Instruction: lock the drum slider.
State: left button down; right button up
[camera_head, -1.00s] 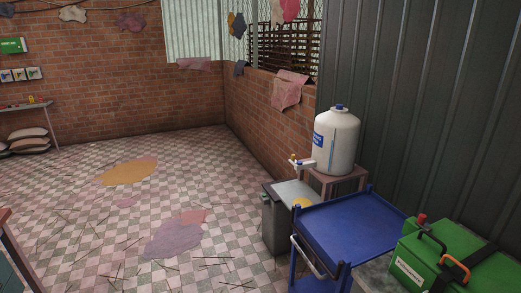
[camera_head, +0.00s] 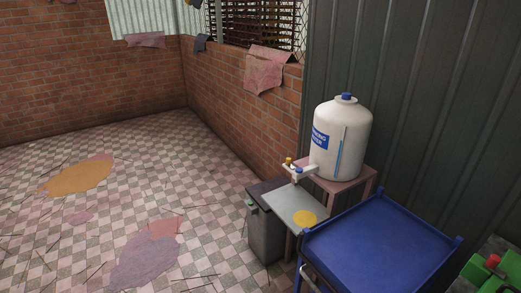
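No drum slider that I can make out is in view. A white drum-shaped water tank (camera_head: 341,140) with a blue cap and a blue label stands upright at the right. A small white spout or shelf piece (camera_head: 299,171) with a yellowish top sits at its lower left. I cannot tell whether any part of it is a slider. Neither of my grippers shows in the head view.
The tank stands on a pinkish stand (camera_head: 353,185). A grey bin (camera_head: 265,236), a small grey table (camera_head: 285,204) and a blue cart (camera_head: 375,245) stand in front. A green box (camera_head: 484,277) is at the right edge. The checkered floor (camera_head: 180,190) at left is mostly open, with stains and scattered sticks.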

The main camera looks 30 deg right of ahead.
aim_at(288, 160)
jog(key=z, duration=0.2)
jog(key=i, duration=0.95)
jog(key=z, duration=1.45)
jog(key=i, duration=0.75)
jog(key=z, duration=0.75)
